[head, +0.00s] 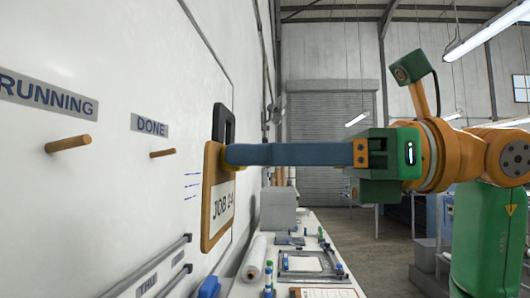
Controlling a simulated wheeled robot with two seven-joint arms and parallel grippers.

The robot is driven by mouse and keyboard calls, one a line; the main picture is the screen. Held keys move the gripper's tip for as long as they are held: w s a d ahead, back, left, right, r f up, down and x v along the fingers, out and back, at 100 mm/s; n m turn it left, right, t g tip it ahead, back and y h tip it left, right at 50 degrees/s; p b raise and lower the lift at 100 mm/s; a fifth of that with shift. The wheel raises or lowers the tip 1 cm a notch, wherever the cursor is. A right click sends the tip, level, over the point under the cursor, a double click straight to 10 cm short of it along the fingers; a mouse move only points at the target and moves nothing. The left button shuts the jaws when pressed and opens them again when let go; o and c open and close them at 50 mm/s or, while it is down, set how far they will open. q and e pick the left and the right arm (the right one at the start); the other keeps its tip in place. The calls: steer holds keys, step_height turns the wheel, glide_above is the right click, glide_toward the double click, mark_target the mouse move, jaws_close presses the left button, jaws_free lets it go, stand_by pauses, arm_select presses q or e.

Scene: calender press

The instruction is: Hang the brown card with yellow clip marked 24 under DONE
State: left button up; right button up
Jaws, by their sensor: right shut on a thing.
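The brown card (207,205) hangs upright from my right gripper, its white label reading JOB 24. A dark loop (218,112) stands up at its top edge. My right gripper (235,154) reaches in from the right and is shut on the card's upper part, where a yellow piece shows at the fingertips; I cannot tell whether this is the clip. The DONE sign (150,126) is on the white board, with a wooden peg (162,153) below it. In the picture the card is right of this peg, apart from it. My left gripper is not in view.
The RUNNING sign (48,95) and its wooden peg (68,144) are further left on the board (110,45). Grey rails (150,265) run along the lower board. Below the card, a bench holds a white roll (254,258), a grey box (278,208) and small tools.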

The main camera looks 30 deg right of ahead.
steer(key=shift+r+p+v, duration=0.2)
steer(key=shift+p+v, duration=0.3)
steer(key=shift+v, duration=0.65)
steer(key=shift+r+p+v, duration=0.2)
steer(key=shift+p+v, duration=0.3)
steer(key=shift+v, duration=0.65)
steer(key=p+v, duration=0.2)
steer(key=v, duration=0.4)
steer(key=shift+w, duration=0.15)
